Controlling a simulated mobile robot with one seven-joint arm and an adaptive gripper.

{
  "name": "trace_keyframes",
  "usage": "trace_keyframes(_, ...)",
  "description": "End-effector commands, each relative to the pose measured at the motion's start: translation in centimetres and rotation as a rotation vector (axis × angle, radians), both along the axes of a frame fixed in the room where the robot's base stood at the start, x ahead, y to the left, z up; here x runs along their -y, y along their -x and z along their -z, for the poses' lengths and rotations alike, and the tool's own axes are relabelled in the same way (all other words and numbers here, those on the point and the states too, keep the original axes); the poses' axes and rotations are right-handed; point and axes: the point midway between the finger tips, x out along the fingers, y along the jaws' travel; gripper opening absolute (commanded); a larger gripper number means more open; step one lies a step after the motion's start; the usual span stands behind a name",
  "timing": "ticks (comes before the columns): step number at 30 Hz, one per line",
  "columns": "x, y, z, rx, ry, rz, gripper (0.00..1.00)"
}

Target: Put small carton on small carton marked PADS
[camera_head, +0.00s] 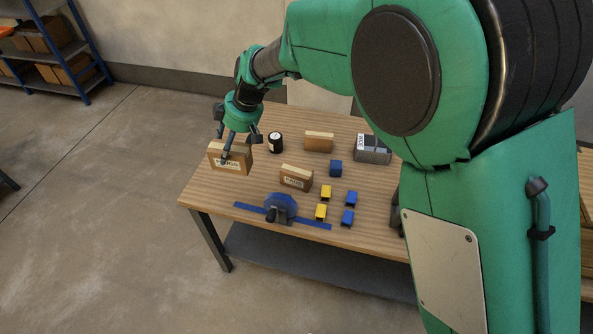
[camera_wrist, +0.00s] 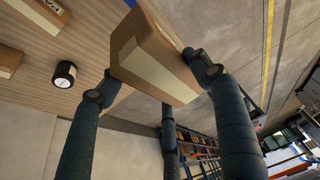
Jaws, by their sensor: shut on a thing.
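My gripper (camera_head: 227,148) is shut on a small brown carton (camera_head: 230,161) with a pale tape strip and a dark printed label too small to read surely. It holds the carton by the table's left edge, seemingly above the top. In the wrist view the held carton (camera_wrist: 155,55) is tilted between my fingers. Another small carton (camera_head: 296,178) stands on the table right of the held one, apart from it; its front label looks like PADS but is blurred. A third carton (camera_head: 319,143) without a visible label stands farther back.
The wooden table (camera_head: 215,195) also bears a dark can (camera_head: 275,142), a grey-white box (camera_head: 372,150), several blue and yellow blocks (camera_head: 326,192), and a blue fixture (camera_head: 280,207) at the front edge. A shelf rack (camera_head: 60,50) stands far left.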

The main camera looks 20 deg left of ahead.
Motion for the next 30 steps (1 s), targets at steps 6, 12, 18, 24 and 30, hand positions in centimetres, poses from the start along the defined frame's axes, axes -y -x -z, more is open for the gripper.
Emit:
trace_keyframes(6, 3.1, -3.7, 0.2, -0.003, 0.004, 0.093, 0.3)
trace_keyframes(12, 7.5, -8.5, 0.1, -0.003, 0.004, 0.216, 0.3)
trace_keyframes(18, 12.6, -13.1, 0.1, -0.004, 0.003, 0.351, 0.3)
trace_keyframes(24, 16.0, -15.8, 0.2, -0.004, 0.002, 0.436, 0.3)
trace_keyframes(30, 16.8, -16.4, 2.6, -0.007, 0.003, 0.457, 0.3)
